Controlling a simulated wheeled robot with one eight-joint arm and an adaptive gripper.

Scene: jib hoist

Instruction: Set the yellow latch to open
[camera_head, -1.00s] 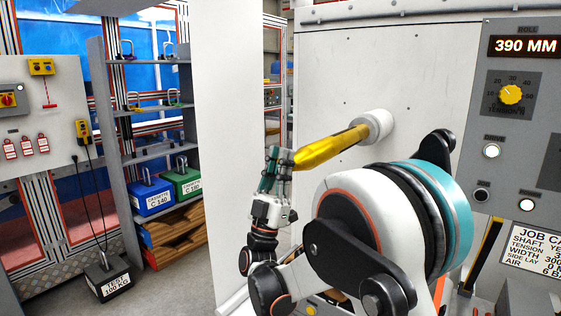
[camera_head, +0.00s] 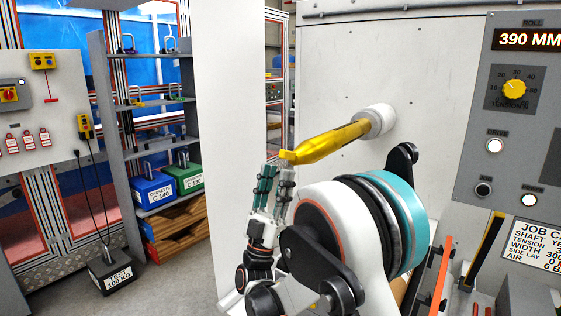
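A yellow shaft (camera_head: 335,142) sticks out from a pale round collar (camera_head: 378,120) on the light machine panel, pointing toward the lower left. A small yellow piece (camera_head: 288,157) sits at its free end and looks like the yellow latch, slightly angled to the shaft. My gripper (camera_head: 276,172) is just below this end piece, fingers pointing up. Its two fingers stand apart with a narrow gap, and nothing shows between them. The fingertips appear close to the end piece but not around it. I cannot tell the exact depth gap or the latch's marked positions.
A control panel (camera_head: 520,150) with a 390 MM display stands at the right. A white upright panel (camera_head: 230,120) is behind my gripper. Shelves (camera_head: 150,107) with blue and green boxes stand at the left, with a test weight (camera_head: 111,271) on the floor.

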